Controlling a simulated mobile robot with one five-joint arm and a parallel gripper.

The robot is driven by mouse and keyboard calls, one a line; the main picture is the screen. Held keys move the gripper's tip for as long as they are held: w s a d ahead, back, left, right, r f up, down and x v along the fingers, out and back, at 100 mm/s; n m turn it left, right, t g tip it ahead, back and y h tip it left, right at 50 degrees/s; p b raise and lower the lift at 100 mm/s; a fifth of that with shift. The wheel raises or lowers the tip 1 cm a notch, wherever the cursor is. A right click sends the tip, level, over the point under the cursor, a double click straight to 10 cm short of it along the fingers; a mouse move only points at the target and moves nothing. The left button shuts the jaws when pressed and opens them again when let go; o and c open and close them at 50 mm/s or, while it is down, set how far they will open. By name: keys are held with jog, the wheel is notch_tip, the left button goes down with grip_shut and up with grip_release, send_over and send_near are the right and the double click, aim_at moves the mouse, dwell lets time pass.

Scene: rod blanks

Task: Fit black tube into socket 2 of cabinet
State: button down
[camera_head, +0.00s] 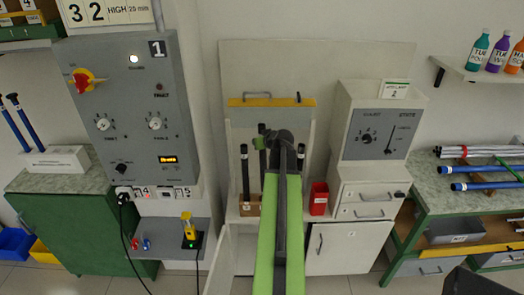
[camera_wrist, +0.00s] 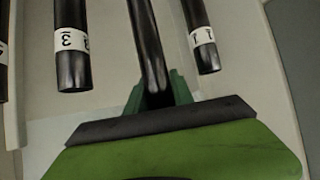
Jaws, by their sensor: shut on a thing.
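My gripper (camera_wrist: 158,92) is shut on a black tube (camera_wrist: 148,45), its green fingers on either side of it. The held tube runs up out of the wrist view. It stands between two black tubes with white labels, one marked 3 (camera_wrist: 72,45) and one marked 1 (camera_wrist: 201,38). In the head view my gripper (camera_head: 268,134) is in front of the tall pale cabinet (camera_head: 240,120), partly hidden by my arm. Black tubes (camera_head: 245,170) show upright there. Socket 2 and the held tube's far end cannot be made out.
A grey control panel (camera_head: 130,110) stands to the left. A red bin (camera_head: 319,198) and a white unit with a grey dial panel (camera_head: 378,134) are at the right. A cabinet door (camera_head: 218,262) hangs open below. Blue rods (camera_head: 485,186) lie on the far right bench.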

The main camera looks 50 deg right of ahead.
notch_tip(320, 180, down, 4)
jog(key=b, duration=0.2)
jog(key=shift+r+b, duration=0.1)
jog(key=shift+b, duration=0.3)
jog(key=c, duration=1.1)
grip_release()
jog(key=shift+d, duration=0.15)
jog(key=p+v, duration=0.7)
jog(key=v, duration=0.4)
jog(key=shift+s+r, duration=0.2)
jog(key=shift+r, duration=0.2)
